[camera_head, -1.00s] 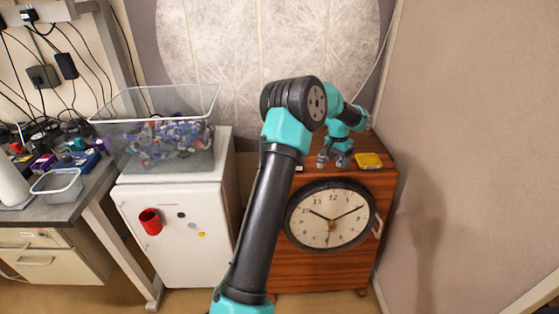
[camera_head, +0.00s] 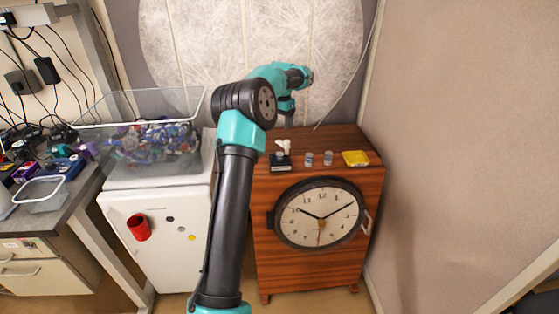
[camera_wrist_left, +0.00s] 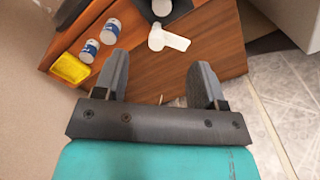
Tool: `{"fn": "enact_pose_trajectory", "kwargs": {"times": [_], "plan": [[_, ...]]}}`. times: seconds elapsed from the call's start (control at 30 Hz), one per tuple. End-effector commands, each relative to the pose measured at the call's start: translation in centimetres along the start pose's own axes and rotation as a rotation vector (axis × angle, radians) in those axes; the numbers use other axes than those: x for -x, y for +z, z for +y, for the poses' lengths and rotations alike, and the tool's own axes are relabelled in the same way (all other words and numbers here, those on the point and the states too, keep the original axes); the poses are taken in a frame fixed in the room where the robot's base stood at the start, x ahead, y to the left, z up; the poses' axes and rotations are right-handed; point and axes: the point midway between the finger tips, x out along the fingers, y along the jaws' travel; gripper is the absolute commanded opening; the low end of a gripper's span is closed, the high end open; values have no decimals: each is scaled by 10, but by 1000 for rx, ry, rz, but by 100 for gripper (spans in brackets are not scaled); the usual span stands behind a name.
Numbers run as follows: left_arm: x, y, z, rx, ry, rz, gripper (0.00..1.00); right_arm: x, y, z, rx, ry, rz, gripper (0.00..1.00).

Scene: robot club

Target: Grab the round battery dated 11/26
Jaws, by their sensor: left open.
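Two small round cylinders with blue and white bands, likely the batteries, stand upright side by side on top of the wooden cabinet: the left one (camera_head: 309,159) and the right one (camera_head: 328,159). In the left wrist view they appear at upper left, as one nearer the yellow item (camera_wrist_left: 90,51) and one farther from it (camera_wrist_left: 110,32). Any dates on them are too small to read. My left gripper (camera_head: 288,122) is open and empty (camera_wrist_left: 160,78), raised above the cabinet's back left part, apart from both cylinders. My right gripper is not in view.
On the cabinet top (camera_head: 335,138), a white object (camera_head: 283,146) sits on a dark box (camera_head: 280,162), left of the cylinders. A flat yellow item (camera_head: 355,158) lies right of them. A clear bin (camera_head: 190,108) stands on the white fridge (camera_head: 160,235). The cabinet's back is clear.

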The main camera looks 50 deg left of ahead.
Motion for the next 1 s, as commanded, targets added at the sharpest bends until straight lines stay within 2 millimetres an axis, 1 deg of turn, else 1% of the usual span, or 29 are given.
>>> {"fn": "enact_pose_trajectory", "kwargs": {"times": [0.03, 0.4, 0.5, 0.6, 0.73, 1.0], "plan": [[-9, 0, 0, 0, 1, -2, 64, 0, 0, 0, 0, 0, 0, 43], [-72, 1, 0, -1, 1, -3, 64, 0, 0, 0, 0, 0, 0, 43], [-88, 1, 0, -1, 0, -2, 64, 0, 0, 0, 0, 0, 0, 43], [-100, 1, 0, -1, 0, -1, 64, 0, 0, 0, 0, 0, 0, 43], [-106, 1, 0, 0, 0, 0, 64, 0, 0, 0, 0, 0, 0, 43], [-106, 0, 0, 0, 0, 1, 64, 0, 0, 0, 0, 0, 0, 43]]}}
